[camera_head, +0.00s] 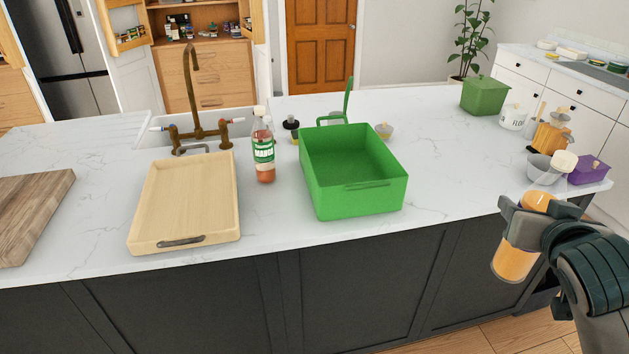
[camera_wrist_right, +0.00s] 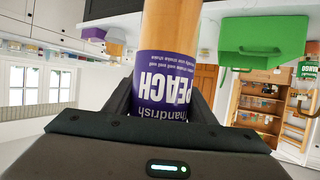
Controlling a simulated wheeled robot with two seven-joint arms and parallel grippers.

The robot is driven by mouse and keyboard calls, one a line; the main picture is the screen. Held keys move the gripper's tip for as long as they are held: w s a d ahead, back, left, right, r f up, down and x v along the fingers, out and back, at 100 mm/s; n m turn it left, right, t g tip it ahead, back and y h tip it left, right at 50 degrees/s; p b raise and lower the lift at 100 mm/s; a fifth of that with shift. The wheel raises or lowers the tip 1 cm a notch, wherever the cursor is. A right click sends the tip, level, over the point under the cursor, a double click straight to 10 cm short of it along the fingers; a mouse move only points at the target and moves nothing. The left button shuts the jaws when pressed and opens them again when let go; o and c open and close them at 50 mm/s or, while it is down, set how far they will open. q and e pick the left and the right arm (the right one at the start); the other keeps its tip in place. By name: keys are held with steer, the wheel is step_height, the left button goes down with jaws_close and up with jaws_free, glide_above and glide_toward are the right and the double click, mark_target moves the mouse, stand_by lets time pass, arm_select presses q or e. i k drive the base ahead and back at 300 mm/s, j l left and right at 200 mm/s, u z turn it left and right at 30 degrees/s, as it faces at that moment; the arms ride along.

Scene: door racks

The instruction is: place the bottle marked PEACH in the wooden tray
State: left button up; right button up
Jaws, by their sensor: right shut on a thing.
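The bottle marked PEACH (camera_head: 513,263) has orange contents and a white cap. In the right wrist view its purple label (camera_wrist_right: 166,80) reads PEACH upside down. My right gripper (camera_head: 522,224) is shut around the bottle and holds it tilted in the air, in front of the counter's right end. The wooden tray (camera_head: 185,203) is pale, shallow and empty, with a dark handle, on the left part of the counter. The gripper is far to the right of the tray. My left gripper is not in view.
A green bin (camera_head: 350,200) stands on the counter between the tray and my right gripper. A bottle with a green label (camera_head: 263,150) stands between tray and bin. A faucet (camera_head: 193,110) rises behind the tray. A cutting board (camera_head: 30,210) lies at the left.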

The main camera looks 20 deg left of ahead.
mark_target(210, 195)
steer(key=u, duration=1.45)
steer(key=i+j, duration=0.2)
steer(key=j, duration=0.2)
steer(key=i+j, duration=0.15)
steer(key=j, duration=0.25)
steer(key=i+j, duration=0.2)
steer(key=j, duration=0.15)
steer(key=i+j, duration=0.2)
steer(key=j, duration=0.2)
steer(key=i, duration=0.5)
